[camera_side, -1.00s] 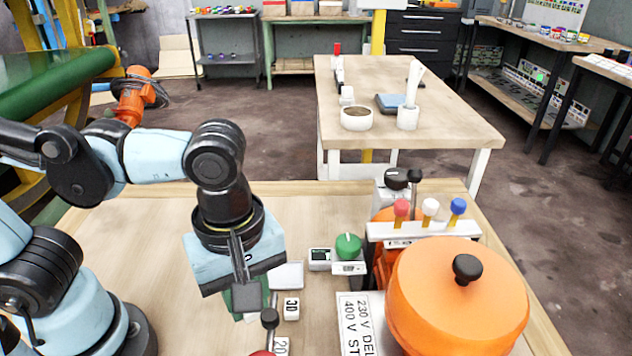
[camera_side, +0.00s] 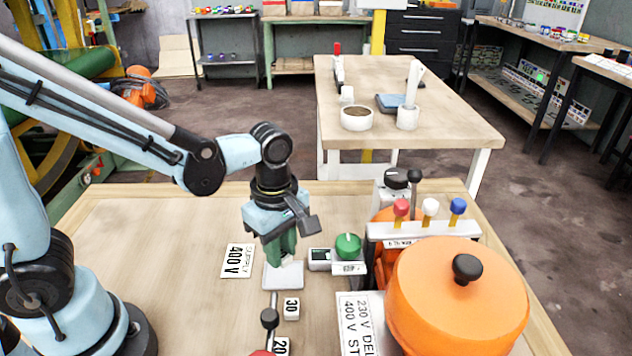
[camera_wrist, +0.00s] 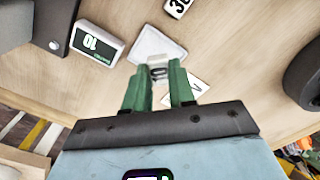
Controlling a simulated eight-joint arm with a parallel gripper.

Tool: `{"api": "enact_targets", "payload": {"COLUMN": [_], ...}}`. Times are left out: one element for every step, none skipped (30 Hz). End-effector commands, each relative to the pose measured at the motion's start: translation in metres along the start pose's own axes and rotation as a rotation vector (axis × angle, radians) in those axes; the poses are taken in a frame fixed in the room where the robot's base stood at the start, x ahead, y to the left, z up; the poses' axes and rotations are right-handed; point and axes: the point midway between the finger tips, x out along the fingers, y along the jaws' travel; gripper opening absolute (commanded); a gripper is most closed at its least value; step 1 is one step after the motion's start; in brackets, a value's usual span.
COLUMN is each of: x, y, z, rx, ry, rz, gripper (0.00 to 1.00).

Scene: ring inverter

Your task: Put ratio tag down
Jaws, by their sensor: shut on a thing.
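My gripper (camera_side: 282,255) points down with its green fingers over the white square tray (camera_side: 283,277). In the wrist view the fingers (camera_wrist: 158,85) are shut on a small pale tag with a dark marking, the ratio tag (camera_wrist: 158,71). The marking is too small to read. The tag overlaps the near edge of the tray (camera_wrist: 155,42) in that view; I cannot tell whether it touches. In the side view the tag is mostly hidden by the fingers.
A 400 V supply card (camera_side: 237,260) lies left of the tray. A small display block (camera_side: 320,259) and green knob (camera_side: 348,246) stand to its right. A black-knobbed lever (camera_side: 270,318) and a 30 tag (camera_side: 291,309) are in front. A large orange pot-shaped body (camera_side: 460,310) fills the right.

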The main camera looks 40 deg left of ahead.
Motion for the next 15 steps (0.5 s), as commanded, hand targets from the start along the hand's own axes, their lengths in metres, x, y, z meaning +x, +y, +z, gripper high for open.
{"api": "enact_targets", "payload": {"x": [0.003,0.004,0.005,0.006,0.007,0.008,0.01,0.013,0.017,0.02,0.024,0.029,0.032,0.035,0.039], "y": [0.004,0.005,0.006,0.006,0.007,0.007,0.007,0.007,0.007,0.007,0.007,0.007,0.007,0.007,0.007], "z": [-0.004,-0.005,-0.006,-0.007,-0.007,-0.007,-0.007,-0.007,-0.007,-0.007,-0.007,-0.007,-0.007,-0.007,-0.007], "rx": [-0.002,-0.001,-0.001,0.0,0.0,0.001,0.001,0.001,0.002,0.002,0.002,0.002,0.001,0.001,0.001], "ry": [0.0,0.0,0.0,0.0,0.0,0.0,0.0,0.0,0.0,0.0,0.0,0.0,0.0,0.0,0.0], "rz": [0.0,0.0,0.0,0.0,0.0,0.0,0.0,0.0,0.0,0.0,0.0,0.0,0.0,0.0,0.0], "gripper": [0.0,0.0,0.0,0.0,0.0,0.0,0.0,0.0,0.0,0.0,0.0,0.0,0.0,0.0,0.0]}}
